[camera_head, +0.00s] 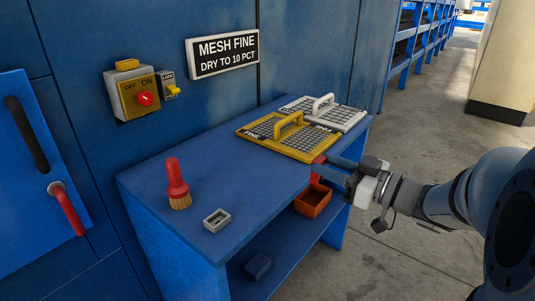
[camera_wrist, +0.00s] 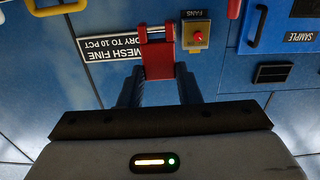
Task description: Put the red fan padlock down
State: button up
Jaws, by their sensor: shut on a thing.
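The red padlock (camera_wrist: 158,62) is between the two fingers of my gripper (camera_wrist: 160,92) in the wrist view, and the gripper is shut on it. In the head view a red part of the padlock (camera_head: 318,170) shows at the fingertips of my gripper (camera_head: 330,171). The gripper is at the right edge of the blue table (camera_head: 225,165), just in front of the yellow mesh screen. I cannot tell whether the padlock touches the table. The lower part of the padlock is partly hidden by the fingers.
A yellow mesh screen (camera_head: 262,138) and a white one (camera_head: 345,118) lie at the table's back. A red-handled brush (camera_head: 177,180) and a grey block (camera_head: 217,220) stand left. An orange-red bin (camera_head: 312,203) is below the gripper. A fan switch box (camera_head: 138,95) is on the wall. The table's middle is clear.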

jog(key=b+x, duration=0.4)
jog(key=x, duration=1.5)
notch_tip(320, 180, down, 7)
jog(key=b, duration=0.2)
jog(key=shift+w+a+r+b, duration=0.15)
jog(key=shift+r+b, duration=0.05)
jog(key=shift+b, duration=0.15)
jog(key=shift+w+a+f, duration=0.1)
jog(key=shift+a+f, duration=0.05)
jog(key=shift+f, duration=0.05)
jog(key=shift+f, duration=0.1)
jog(key=shift+f+b, duration=0.15)
jog(key=shift+b, duration=0.15)
jog(key=o, duration=1)
